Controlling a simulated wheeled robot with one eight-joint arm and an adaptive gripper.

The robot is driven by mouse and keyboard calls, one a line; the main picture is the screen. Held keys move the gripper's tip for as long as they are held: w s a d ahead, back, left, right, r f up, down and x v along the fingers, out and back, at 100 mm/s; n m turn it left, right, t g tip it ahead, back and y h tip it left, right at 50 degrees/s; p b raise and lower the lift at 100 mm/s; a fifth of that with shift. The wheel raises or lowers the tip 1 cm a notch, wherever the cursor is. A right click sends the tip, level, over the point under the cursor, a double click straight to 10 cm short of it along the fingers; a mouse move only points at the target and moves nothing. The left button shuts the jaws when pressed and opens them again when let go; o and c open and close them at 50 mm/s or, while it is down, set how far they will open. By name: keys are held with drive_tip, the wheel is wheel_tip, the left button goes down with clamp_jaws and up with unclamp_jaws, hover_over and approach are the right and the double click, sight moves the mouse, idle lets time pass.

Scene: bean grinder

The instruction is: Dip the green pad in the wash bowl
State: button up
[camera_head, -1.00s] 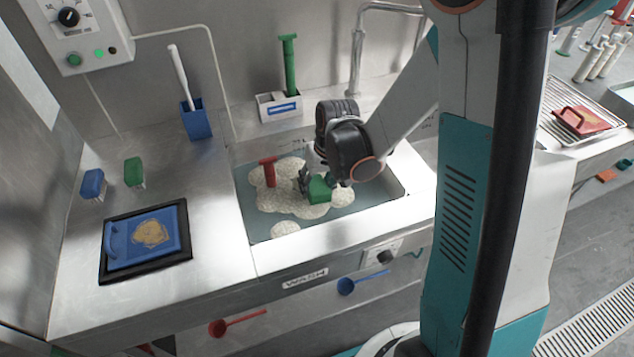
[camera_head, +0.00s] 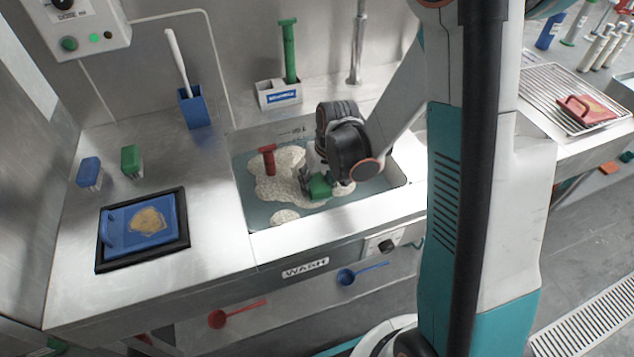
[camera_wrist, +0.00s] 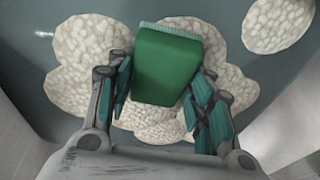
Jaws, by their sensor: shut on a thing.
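The green pad (camera_wrist: 164,66) is a small green block held between the fingers of my gripper (camera_wrist: 160,95) in the wrist view. In the head view my gripper (camera_head: 312,184) reaches down into the wash bowl (camera_head: 278,219), a sunken basin of grey water with pale foam (camera_head: 270,187). The green pad (camera_head: 320,187) shows at the fingertips, low over the foam. I cannot tell how deep its underside sits. A red-handled tool (camera_head: 268,159) stands in the foam to the left of my gripper.
A wire rack (camera_head: 566,98) is at right.

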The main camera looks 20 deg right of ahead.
sight(318, 183)
drive_tip(key=w+a+p+v, duration=0.1)
drive_tip(key=p+v, duration=0.5)
drive_tip(key=v, duration=0.2)
drive_tip(key=w+p+v, duration=0.2)
drive_tip(key=p+v, duration=0.4)
drive_tip(key=v, duration=0.2)
drive_tip(key=shift+s+a+r, duration=0.15)
drive_tip(key=shift+a+r, duration=0.15)
drive_tip(key=shift+r, duration=0.3)
